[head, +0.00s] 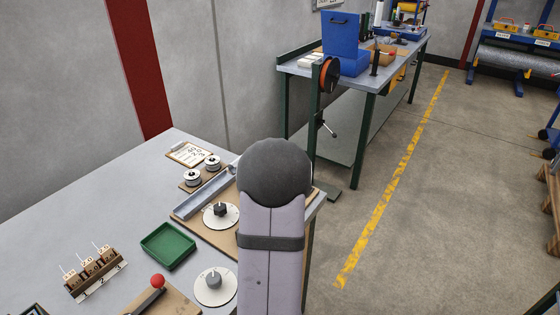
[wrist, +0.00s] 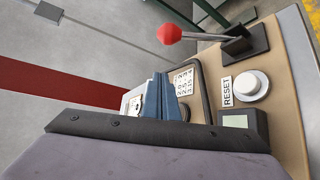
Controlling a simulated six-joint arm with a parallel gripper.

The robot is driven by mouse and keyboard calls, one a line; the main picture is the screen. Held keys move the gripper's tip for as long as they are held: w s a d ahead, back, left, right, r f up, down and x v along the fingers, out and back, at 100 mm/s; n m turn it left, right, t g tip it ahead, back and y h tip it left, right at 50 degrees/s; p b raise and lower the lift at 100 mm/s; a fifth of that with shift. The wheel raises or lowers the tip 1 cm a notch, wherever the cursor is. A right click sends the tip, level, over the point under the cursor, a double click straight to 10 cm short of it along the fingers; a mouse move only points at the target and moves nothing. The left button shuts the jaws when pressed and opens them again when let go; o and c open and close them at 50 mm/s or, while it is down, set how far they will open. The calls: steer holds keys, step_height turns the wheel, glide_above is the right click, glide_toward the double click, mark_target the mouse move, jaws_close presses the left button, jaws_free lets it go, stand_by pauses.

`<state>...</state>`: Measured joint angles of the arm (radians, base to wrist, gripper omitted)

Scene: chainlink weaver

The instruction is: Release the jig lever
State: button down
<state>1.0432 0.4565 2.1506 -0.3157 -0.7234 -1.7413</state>
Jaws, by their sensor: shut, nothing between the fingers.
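A lever with a red ball knob (wrist: 168,33) shows in the wrist view. Its grey rod runs right to a black base (wrist: 246,44) on a tan board. Another red-knobbed lever (head: 158,281) stands on a wooden board at the bottom of the head view. I cannot tell whether the two views show the same lever, or which is the jig lever. My gripper (wrist: 160,84) shows as blue-grey fingers, shut and empty, apart from the red knob. In the head view my arm hides it.
The tan board carries a white RESET button (wrist: 251,84), a small display (wrist: 236,121) and a number card (wrist: 184,82). The bench also holds a green tray (head: 168,246), white dials (head: 214,288), spools (head: 193,178) and a rack of tagged pieces (head: 94,270).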

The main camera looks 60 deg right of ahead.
steer(key=p+x, duration=0.1)
steer(key=x, duration=0.3)
steer(key=s, duration=0.1)
steer(key=s+d+r+p, duration=0.1)
steer(key=s+p, duration=0.1)
steer(key=shift+s+d+r, duration=0.1)
steer(key=shift+d+r, duration=0.2)
steer(key=shift+d, duration=0.05)
steer(key=shift+s+r+m+t+b, duration=0.35)
steer(key=shift+s+b, duration=0.2)
steer(key=shift+b, duration=0.7)
steer(key=s+m+t+h+b, duration=0.4)
steer(key=s+m+h+b, duration=0.5)
steer(key=b, duration=2.3)
steer(key=shift+s+f+m, duration=0.2)
steer(key=shift+s+m, duration=0.9)
steer(key=shift+m, duration=0.15)
steer(key=shift+b, duration=0.3)
